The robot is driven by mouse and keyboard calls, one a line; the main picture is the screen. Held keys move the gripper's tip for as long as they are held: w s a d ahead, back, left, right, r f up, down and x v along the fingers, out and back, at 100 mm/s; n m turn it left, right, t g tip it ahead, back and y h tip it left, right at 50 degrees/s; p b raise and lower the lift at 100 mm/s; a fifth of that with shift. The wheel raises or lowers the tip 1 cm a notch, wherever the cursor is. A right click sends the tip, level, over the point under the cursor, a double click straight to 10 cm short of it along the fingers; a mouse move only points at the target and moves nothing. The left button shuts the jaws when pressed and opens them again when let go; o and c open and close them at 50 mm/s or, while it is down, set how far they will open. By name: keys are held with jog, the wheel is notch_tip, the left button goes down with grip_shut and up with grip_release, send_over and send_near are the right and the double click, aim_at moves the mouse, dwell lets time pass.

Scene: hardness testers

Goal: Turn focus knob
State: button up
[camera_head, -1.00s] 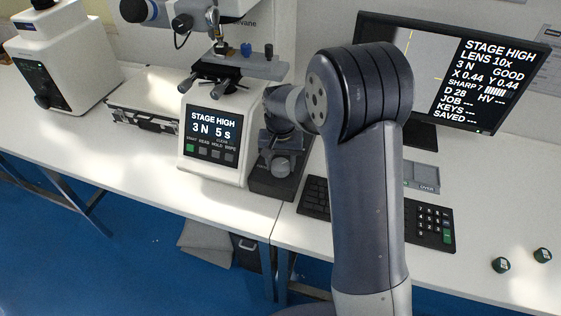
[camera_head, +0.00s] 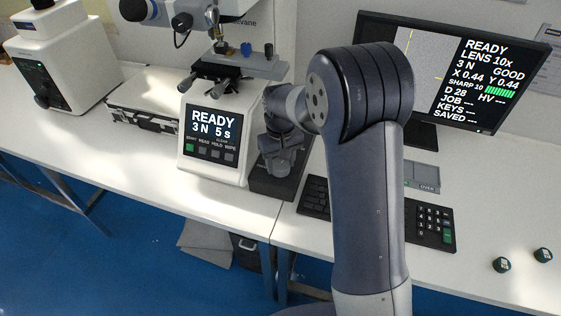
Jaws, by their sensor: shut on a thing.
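The hardness tester (camera_head: 212,140) stands at the middle of the bench, with its stage (camera_head: 250,64) above its front panel. The panel display (camera_head: 214,122) reads READY, 3 N, 5 s. My gripper (camera_head: 281,163) points down at the dark base (camera_head: 270,188) just right of the panel and is shut on the focus knob there. The knob is hidden behind the jaws and wrist. The monitor (camera_head: 455,75) reads READY, LENS 10x, SHARP 10 with a green bar, and GOOD.
A keyboard (camera_head: 314,198) and a number pad (camera_head: 433,222) lie right of the base, partly behind my arm. Two small dark round pieces (camera_head: 502,265) (camera_head: 543,255) sit at the right. A case (camera_head: 140,118) and another white machine (camera_head: 62,62) stand at the left.

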aim_at(280, 164)
jog(key=shift+r+n, duration=0.1)
jog(key=shift+n, duration=0.9)
jog(key=o, duration=1)
notch_tip(280, 164, up, 11)
jog(key=shift+f, duration=0.15)
